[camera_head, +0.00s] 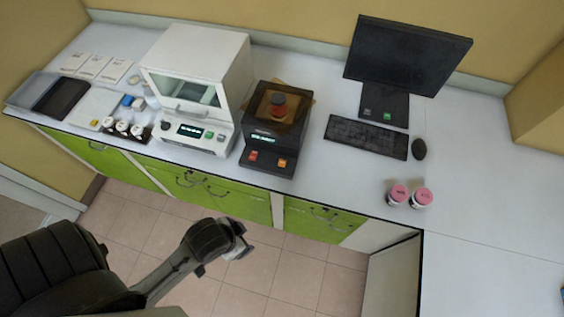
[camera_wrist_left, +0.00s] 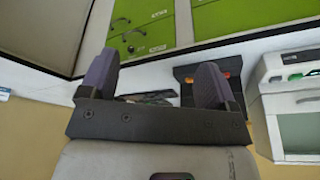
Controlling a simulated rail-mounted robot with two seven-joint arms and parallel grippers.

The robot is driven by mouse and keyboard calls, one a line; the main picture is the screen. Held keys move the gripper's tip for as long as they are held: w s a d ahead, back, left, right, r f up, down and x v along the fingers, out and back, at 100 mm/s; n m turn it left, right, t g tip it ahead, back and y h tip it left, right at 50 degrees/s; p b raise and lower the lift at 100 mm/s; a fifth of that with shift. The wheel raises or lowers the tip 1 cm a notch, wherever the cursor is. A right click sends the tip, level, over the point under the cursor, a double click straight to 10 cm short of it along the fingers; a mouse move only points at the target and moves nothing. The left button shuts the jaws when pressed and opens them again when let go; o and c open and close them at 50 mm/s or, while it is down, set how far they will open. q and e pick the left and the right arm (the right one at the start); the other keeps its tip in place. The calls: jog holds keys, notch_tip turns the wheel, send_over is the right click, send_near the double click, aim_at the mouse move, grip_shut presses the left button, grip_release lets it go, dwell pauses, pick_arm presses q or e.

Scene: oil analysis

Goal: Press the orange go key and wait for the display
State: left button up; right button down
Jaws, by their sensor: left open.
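The orange key (camera_head: 282,163) is at the right of the sloped front of a black device (camera_head: 266,159) on the bench. A red key (camera_head: 254,155) is left of it. A small display (camera_head: 263,138) above the keys is lit, but its text is too small to read. My left gripper (camera_head: 238,252) is in front of the bench, over the floor and apart from the device. In the left wrist view its two fingers (camera_wrist_left: 156,85) are spread with nothing between them, and the device (camera_wrist_left: 200,92) is partly hidden behind one finger. My right gripper is not in view.
A white instrument (camera_head: 198,85) with a window stands left of the device. A monitor (camera_head: 405,55), keyboard (camera_head: 367,136) and mouse (camera_head: 419,149) are to the right. Two pink-lidded jars (camera_head: 410,197) stand near the bench's front edge. Dark-labelled bottles (camera_head: 122,128) stand at left.

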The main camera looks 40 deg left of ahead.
pick_arm(q)
jog(key=shift+s+d, duration=0.1)
jog(key=shift+d, duration=0.1)
grip_shut()
dwell(0.4)
jog(key=shift+a, duration=0.2)
dwell(0.5)
jog(key=shift+d, duration=0.1)
